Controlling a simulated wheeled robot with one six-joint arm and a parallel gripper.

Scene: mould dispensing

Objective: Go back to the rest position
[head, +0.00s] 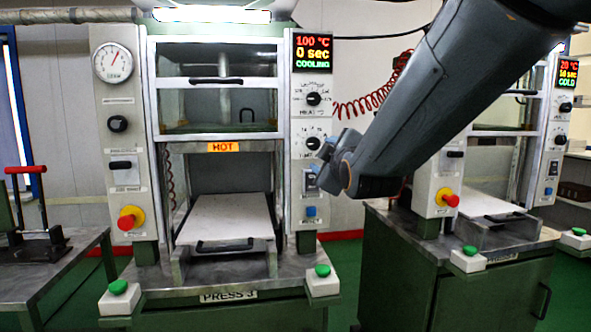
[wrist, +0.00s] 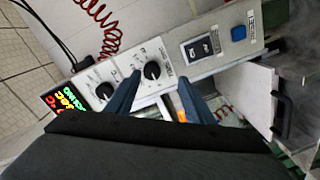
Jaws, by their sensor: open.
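My gripper (head: 325,165) is in front of the right control panel (head: 307,130) of the press marked PRESS 3, near its lower knob and switch. In the wrist view its two blue fingers (wrist: 160,80) are apart with nothing between them, and the panel knobs (wrist: 152,71) lie beyond. I cannot tell whether a finger touches the panel. My arm reaches in from the upper right and hides part of the neighbouring press.
The display (head: 313,53) reads 100 °C, 0 sec, COOLING. An orange HOT label (head: 224,147) is lit above a pale plate (head: 228,217) with a black handle. A second press (head: 490,200) stands right; a bench (head: 50,285) with a red-handled tool (head: 26,170) stands left.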

